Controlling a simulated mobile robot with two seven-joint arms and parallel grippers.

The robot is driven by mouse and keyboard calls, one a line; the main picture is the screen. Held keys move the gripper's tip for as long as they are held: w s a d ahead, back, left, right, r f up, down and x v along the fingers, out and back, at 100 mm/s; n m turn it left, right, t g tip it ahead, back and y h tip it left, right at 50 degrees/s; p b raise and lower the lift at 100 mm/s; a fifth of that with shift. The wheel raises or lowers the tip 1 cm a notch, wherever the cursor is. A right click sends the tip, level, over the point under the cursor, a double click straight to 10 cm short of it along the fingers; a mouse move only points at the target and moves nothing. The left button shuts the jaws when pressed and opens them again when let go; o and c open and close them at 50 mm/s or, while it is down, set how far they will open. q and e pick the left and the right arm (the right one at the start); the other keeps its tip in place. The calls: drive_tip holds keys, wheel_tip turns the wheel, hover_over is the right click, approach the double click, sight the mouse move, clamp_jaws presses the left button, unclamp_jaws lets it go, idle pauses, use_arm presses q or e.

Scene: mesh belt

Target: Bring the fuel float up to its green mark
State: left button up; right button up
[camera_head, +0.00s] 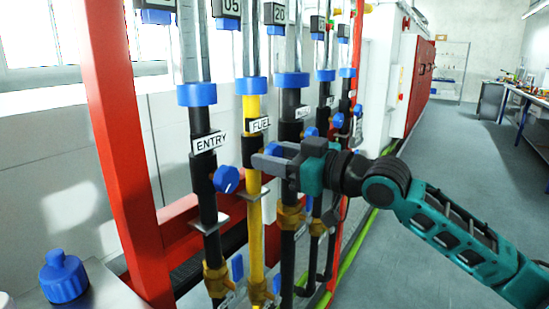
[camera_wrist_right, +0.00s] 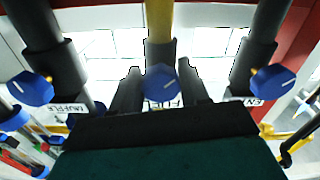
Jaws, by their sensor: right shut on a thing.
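The yellow fuel pipe (camera_head: 253,215) carries a FUEL label (camera_head: 258,124). A clear tube (camera_head: 250,50) rises above its blue collar (camera_head: 251,86). I cannot make out the float or a green mark in that tube. My right gripper (camera_head: 266,163) reaches in from the right at the fuel pipe, below the label. In the right wrist view, the blue fuel knob (camera_wrist_right: 161,84) with a white pointer line sits between the two dark fingers of the gripper (camera_wrist_right: 160,90), which is shut on it. My left gripper is not in view.
The ENTRY pipe's blue knob (camera_head: 227,180) is close to the left of my gripper. More dark pipes with blue collars (camera_head: 292,80) stand to the right. A red post (camera_head: 112,120) is at left, and a blue bottle (camera_head: 63,277) stands at lower left. Open floor (camera_head: 440,150) lies right.

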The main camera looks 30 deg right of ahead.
drive_tip(key=shift+f, duration=0.1)
idle(0.3)
drive_tip(key=o, duration=1)
drive_tip(key=shift+o, duration=0.2)
use_arm(q)
drive_tip(key=b, duration=0.1)
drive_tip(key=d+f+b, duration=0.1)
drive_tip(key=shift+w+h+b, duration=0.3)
drive_tip(key=shift+b, duration=0.05)
use_arm(e)
drive_tip(key=v, duration=1.3)
